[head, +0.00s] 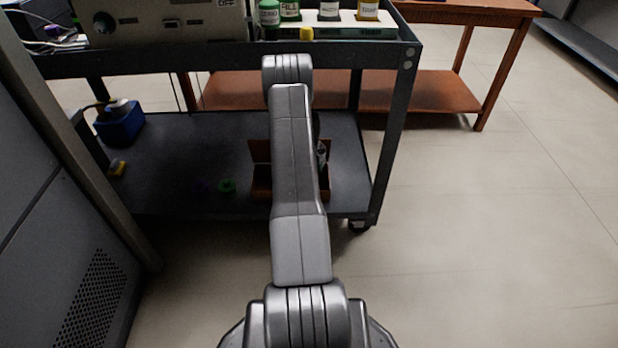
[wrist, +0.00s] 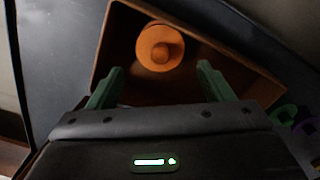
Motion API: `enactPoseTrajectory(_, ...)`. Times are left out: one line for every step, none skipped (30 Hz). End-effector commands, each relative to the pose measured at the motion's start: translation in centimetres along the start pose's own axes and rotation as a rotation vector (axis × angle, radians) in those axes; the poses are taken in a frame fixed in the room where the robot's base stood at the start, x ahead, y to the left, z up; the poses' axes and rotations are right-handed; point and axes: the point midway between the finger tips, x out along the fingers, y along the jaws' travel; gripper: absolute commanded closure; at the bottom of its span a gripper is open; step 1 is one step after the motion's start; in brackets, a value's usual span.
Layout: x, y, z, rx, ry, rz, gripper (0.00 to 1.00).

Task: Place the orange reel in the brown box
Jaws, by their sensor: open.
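The orange reel (wrist: 160,47) shows in the wrist view, inside the brown box (wrist: 103,52), near the box's far side. Whether it rests on the box floor is hard to tell. My gripper (wrist: 160,78) is open and empty, its two green fingers apart, over the box and pointing toward the reel. The fingers do not touch the reel. In the head view the brown box (head: 260,184) stands on the cart's lower shelf, mostly hidden behind my arm.
On the lower shelf (head: 190,160), a green reel (head: 227,186) and a dim purple one (head: 202,186) lie left of the box. A blue bin (head: 120,124) and a yellow item (head: 117,168) are farther left. The cart's upper shelf (head: 220,58) overhangs, with bottles on top.

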Motion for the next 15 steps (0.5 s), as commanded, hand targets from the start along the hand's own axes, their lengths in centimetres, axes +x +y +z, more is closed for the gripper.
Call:
enactPoseTrajectory(-1.3, 0.0, 0.0, 0.000, 0.000, 0.000, 0.26)
enactPoseTrajectory(-1.7, 0.0, 0.0, 0.000, 0.000, 0.000, 0.26)
enactPoseTrajectory(-2.2, 0.0, 0.0, 0.000, 0.000, 0.000, 0.26)
enactPoseTrajectory(-2.6, 0.0, 0.0, 0.000, 0.001, 0.000, 0.26)
enactPoseTrajectory(-2.9, 0.0, 0.0, 0.000, 0.001, 0.000, 0.26)
enactPoseTrajectory(-3.1, 0.0, 0.0, 0.000, 0.000, 0.000, 0.26)
enactPoseTrajectory(-3.3, 0.0, 0.0, 0.000, 0.000, 0.000, 0.26)
enactPoseTrajectory(-3.4, 0.0, 0.0, 0.000, 0.000, 0.000, 0.26)
enactPoseTrajectory(-3.5, 0.0, 0.0, 0.000, -0.001, 0.000, 0.26)
enactPoseTrajectory(-3.6, 0.0, 0.0, 0.000, -0.001, -0.001, 0.26)
enactPoseTrajectory(-3.6, 0.0, 0.0, 0.000, -0.001, -0.001, 0.26)
enactPoseTrajectory(-3.6, 0.0, 0.0, 0.000, -0.001, -0.001, 0.26)
enactPoseTrajectory(-3.6, 0.0, 0.0, 0.000, -0.001, -0.001, 0.26)
enactPoseTrajectory(-3.6, 0.0, 0.0, 0.000, -0.001, -0.001, 0.26)
enactPoseTrajectory(-3.6, 0.0, 0.0, 0.000, -0.001, 0.000, 0.26)
